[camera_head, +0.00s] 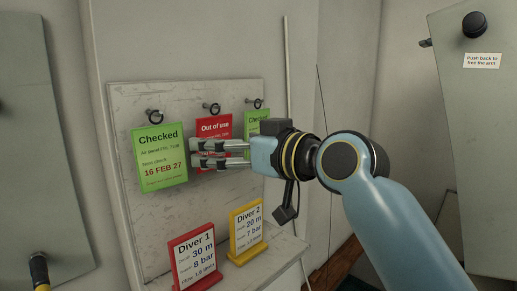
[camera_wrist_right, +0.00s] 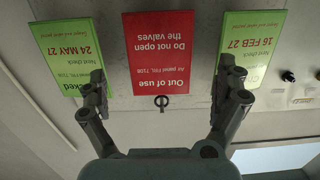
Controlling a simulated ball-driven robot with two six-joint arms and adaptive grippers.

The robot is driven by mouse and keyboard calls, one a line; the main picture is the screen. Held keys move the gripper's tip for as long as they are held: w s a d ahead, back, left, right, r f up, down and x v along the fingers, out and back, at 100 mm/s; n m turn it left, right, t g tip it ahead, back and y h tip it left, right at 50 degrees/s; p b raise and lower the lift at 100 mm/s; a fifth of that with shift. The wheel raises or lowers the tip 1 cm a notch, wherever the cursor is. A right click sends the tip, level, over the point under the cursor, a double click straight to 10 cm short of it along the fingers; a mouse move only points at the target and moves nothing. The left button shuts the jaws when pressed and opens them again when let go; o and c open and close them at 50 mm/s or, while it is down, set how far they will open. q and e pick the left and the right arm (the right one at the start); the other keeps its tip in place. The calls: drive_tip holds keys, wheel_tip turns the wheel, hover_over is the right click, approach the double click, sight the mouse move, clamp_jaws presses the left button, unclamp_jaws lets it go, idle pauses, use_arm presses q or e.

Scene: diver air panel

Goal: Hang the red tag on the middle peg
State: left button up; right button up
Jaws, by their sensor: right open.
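The red "Out of use" tag (camera_head: 213,127) hangs at the middle peg (camera_head: 211,107) on the pale board, between two green tags. In the right wrist view the red tag (camera_wrist_right: 160,55) appears upside down, with the dark middle peg (camera_wrist_right: 161,102) at its top edge. My right gripper (camera_head: 196,153) is in front of the tag's lower part and hides some of it. In the right wrist view its fingers (camera_wrist_right: 163,75) are spread wide, one on each side of the red tag, with nothing between them. My left gripper is not in view.
A green "Checked" tag (camera_head: 160,158) hangs on the left peg (camera_head: 153,116); another (camera_head: 257,117) hangs on the right peg, partly hidden by my arm. Red (camera_head: 195,257) and yellow (camera_head: 246,232) diver signs stand on the ledge below. Grey panels flank the board.

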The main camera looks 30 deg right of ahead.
drive_tip(key=f+v, duration=0.1)
drive_tip(key=v, duration=0.8)
drive_tip(key=shift+r, duration=0.45)
